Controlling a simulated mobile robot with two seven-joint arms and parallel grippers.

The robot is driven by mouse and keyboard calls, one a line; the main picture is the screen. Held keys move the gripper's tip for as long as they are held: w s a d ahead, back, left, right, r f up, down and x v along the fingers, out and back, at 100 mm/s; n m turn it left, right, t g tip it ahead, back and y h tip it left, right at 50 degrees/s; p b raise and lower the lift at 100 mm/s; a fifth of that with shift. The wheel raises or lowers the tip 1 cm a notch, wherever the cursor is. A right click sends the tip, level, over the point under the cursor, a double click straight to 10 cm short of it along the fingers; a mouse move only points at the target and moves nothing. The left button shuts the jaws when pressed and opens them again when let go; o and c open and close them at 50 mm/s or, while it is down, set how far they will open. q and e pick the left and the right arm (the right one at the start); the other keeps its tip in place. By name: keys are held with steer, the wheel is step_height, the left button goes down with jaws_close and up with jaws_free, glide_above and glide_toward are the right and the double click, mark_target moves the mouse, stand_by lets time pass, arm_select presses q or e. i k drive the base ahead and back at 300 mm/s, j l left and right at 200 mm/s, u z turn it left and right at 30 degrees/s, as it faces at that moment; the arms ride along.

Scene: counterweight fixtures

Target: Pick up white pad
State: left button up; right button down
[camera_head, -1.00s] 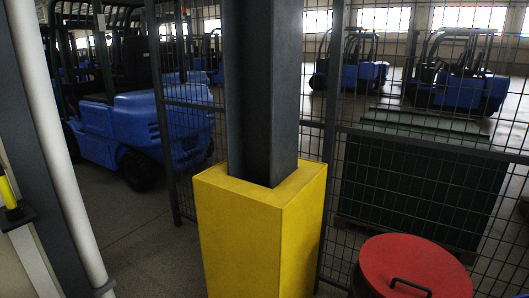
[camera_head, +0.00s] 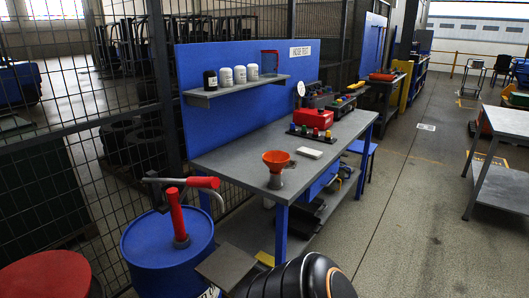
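A small flat white pad (camera_head: 309,152) lies on the grey top of the blue workbench (camera_head: 240,153), near its front edge. An orange funnel (camera_head: 277,158) stands to its left, and a row of small coloured knobs or caps is just behind it. Nothing covers the pad. Neither of my grippers is in view.
A blue drum (camera_head: 165,250) with a red-handled pump stands left of the bench. A red-lidded drum (camera_head: 45,275) is at the lower left. A dark rounded object (camera_head: 300,278) fills the bottom centre. The aisle floor (camera_head: 400,220) right of the bench is clear.

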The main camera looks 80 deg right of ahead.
mark_target(314, 154)
steer(key=z, duration=2.95)
steer(key=i+l, duration=0.2)
steer(key=i, duration=0.2)
steer(key=i+l, duration=0.25)
steer(key=i, duration=0.15)
steer(key=i+l, duration=0.2)
steer(key=i, duration=0.25)
steer(key=l+z, duration=0.05)
